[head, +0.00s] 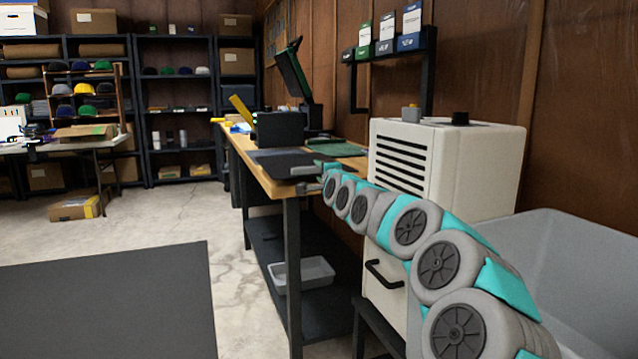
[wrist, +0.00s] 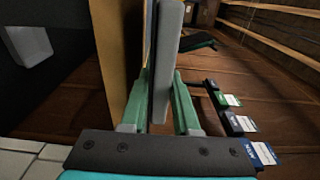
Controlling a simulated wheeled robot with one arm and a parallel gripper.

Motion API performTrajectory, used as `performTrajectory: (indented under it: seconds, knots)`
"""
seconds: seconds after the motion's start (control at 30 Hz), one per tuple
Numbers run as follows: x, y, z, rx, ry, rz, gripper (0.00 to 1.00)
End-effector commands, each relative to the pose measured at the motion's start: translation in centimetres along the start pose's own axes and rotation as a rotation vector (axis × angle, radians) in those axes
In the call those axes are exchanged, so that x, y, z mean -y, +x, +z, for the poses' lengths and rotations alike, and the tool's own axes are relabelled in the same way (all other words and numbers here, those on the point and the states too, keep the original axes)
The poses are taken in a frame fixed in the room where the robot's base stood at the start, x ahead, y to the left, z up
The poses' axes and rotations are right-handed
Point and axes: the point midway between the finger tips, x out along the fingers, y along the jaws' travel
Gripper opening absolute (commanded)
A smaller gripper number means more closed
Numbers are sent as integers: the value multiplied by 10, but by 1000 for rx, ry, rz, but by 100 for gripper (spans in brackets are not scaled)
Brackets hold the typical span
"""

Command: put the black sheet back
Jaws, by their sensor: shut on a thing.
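The black sheet (head: 283,165) shows in the head view as a flat dark panel at the near part of the wooden workbench (head: 249,160). I cannot tell whether it rests on the top or is just above it. A pale grey piece (head: 305,170) is at its right near corner. My gripper (head: 318,176) is at that piece, at the end of my outstretched arm. In the wrist view my gripper (wrist: 160,112) has its green fingers shut on a grey slab (wrist: 168,50), seen edge-on; it appears to be this piece. The fingers hide part of it.
A black machine (head: 280,130) with a raised lid (head: 293,75) stands behind the sheet. A green sheet (head: 340,149) lies to the right. A beige cabinet (head: 440,160) stands close beside my arm. Several labelled containers (head: 388,32) sit on a wall shelf. The floor at left is open.

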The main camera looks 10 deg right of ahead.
Motion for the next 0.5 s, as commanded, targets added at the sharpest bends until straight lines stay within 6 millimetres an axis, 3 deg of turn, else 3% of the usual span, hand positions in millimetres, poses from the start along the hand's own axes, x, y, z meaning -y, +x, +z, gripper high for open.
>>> performTrajectory:
  seconds: [0.1,0.2,0.5]
  knots:
    - [-23,1,1,1,-2,7,0]
    - [-32,1,1,1,0,3,0]
    - [-32,1,1,1,0,2,0]
